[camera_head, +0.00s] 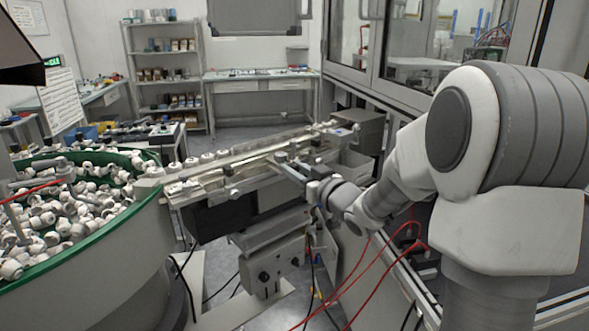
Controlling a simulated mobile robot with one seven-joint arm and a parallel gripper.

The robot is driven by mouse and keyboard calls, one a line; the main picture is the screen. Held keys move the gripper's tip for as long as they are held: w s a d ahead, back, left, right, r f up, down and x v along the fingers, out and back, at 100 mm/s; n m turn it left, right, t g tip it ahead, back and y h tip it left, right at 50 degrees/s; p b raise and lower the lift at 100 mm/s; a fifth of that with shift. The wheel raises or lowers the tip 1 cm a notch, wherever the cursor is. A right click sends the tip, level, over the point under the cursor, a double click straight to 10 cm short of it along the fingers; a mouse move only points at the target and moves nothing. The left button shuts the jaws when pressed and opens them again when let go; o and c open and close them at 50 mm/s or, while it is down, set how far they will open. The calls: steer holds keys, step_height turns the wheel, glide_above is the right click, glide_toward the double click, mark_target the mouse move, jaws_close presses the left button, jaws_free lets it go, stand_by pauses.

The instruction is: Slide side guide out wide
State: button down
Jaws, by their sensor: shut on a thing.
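The side guide (232,169) is a long thin rail running lengthwise along the top of the linear feeder track (190,187). My gripper (279,159) reaches in from the right at the front edge of the track. Its fingers are shut on the side guide near the middle of the track. The fingertips are small here, and the gripper body partly hides the guide behind it. Several white caps (208,156) lie in a row along the far side of the track.
A green-rimmed bowl (128,205) full of white caps (40,213) stands at the left, against the track's near end. A grey box (358,131) sits behind the track's far end. A glass-windowed enclosure (420,55) stands at the right. Red and black cables hang below the arm.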

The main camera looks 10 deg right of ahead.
steer(key=shift+s+d, duration=0.7)
steer(key=shift+s, duration=0.2)
steer(key=c, duration=0.7)
jaws_free()
steer(key=shift+a, duration=0.1)
steer(key=p+v, duration=0.1)
steer(key=v, duration=1.6)
steer(key=shift+s, duration=0.2)
